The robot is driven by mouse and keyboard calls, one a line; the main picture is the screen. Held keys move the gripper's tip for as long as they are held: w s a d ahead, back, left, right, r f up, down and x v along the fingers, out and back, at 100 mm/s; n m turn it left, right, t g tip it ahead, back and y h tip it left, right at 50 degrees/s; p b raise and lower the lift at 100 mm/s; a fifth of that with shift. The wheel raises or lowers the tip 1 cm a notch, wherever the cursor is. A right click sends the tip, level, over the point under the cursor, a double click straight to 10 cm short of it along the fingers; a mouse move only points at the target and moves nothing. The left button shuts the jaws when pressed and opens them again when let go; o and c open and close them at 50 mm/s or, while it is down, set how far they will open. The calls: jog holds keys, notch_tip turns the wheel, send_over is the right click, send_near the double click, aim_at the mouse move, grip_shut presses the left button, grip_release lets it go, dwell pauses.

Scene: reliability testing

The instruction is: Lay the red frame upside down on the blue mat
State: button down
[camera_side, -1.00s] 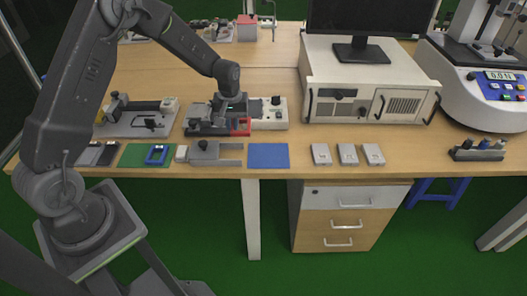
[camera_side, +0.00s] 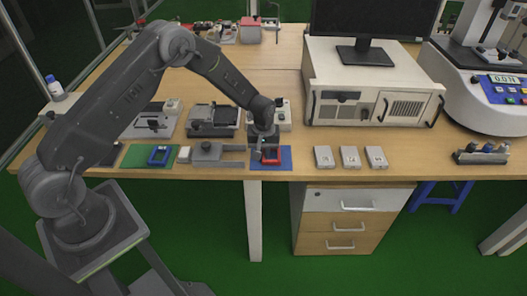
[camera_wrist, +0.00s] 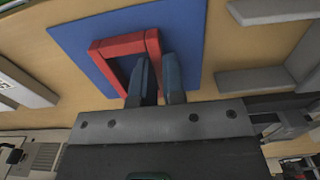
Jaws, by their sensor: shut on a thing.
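The red frame (camera_side: 271,157) is at the blue mat (camera_side: 287,158), over its middle in the side view. In the wrist view the red frame (camera_wrist: 118,44) is an open rectangle against the blue mat (camera_wrist: 190,25). My gripper (camera_side: 264,147) points down over the mat. In the wrist view my gripper (camera_wrist: 159,68) has its two fingers closed about one side bar of the frame. I cannot tell whether the frame touches the mat or hangs just above it, nor which face is up. The fingers hide part of the gripped bar.
A grey fixture (camera_side: 210,152) stands close to the left of the mat. A blue frame (camera_side: 158,155) lies on a green mat (camera_side: 134,156) farther left. Several light grey blocks (camera_side: 350,157) stand to the right. A white instrument case (camera_side: 370,90) is behind them.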

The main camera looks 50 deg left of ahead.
jog(key=shift+f, duration=0.15)
jog(key=c, duration=1.2)
grip_release()
notch_tip(320, 180, up, 13)
jog(key=shift+f, duration=0.2)
